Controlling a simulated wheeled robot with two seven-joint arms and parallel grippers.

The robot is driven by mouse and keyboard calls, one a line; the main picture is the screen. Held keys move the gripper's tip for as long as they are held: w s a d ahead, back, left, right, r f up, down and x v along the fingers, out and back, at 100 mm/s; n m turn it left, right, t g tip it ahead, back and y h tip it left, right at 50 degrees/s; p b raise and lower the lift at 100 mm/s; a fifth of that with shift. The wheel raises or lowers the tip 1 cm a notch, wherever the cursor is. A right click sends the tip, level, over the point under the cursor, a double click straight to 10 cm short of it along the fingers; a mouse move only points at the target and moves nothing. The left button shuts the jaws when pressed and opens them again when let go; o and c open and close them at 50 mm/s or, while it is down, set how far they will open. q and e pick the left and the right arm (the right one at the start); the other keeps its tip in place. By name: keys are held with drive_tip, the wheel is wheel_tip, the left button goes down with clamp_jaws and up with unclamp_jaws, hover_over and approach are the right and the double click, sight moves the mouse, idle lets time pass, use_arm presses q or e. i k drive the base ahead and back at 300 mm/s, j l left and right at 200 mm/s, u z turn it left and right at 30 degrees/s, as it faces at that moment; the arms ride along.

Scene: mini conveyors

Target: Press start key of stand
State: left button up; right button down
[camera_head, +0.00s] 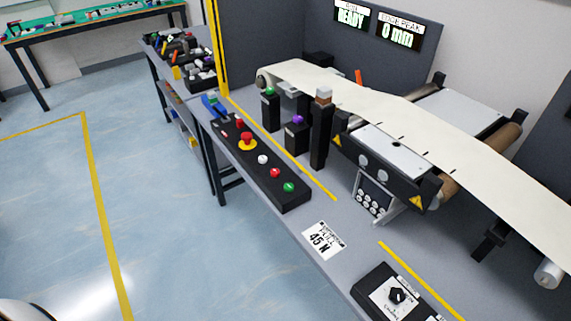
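A long black control box (259,178) lies along the front edge of the stand's grey table (335,222). On its near end is a green button (289,187), followed toward the far end by a red button (275,173), a white button (262,159), a red mushroom button on a yellow base (247,140) and another red button (239,123). I cannot read any label for a start key. A small keypad panel (372,198) with several round pale keys sits under the conveyor. Neither of my grippers is in view.
A cream belt (380,103) runs over the stand. Dark posts (321,130) rise between the belt and the control box. A black knob box (397,294) and a "45 N" card (323,240) lie nearer. Open floor (150,200) is at left.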

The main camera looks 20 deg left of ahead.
sight(288, 187)
drive_tip(key=i+j, duration=0.1)
drive_tip(key=j, duration=0.3)
drive_tip(key=i+j, duration=0.15)
drive_tip(key=j, duration=0.2)
drive_tip(key=i+j, duration=0.1)
drive_tip(key=j, duration=0.3)
drive_tip(key=i+j, duration=0.15)
drive_tip(key=j, duration=0.2)
drive_tip(key=i+j+z, duration=0.1)
drive_tip(key=j, duration=0.3)
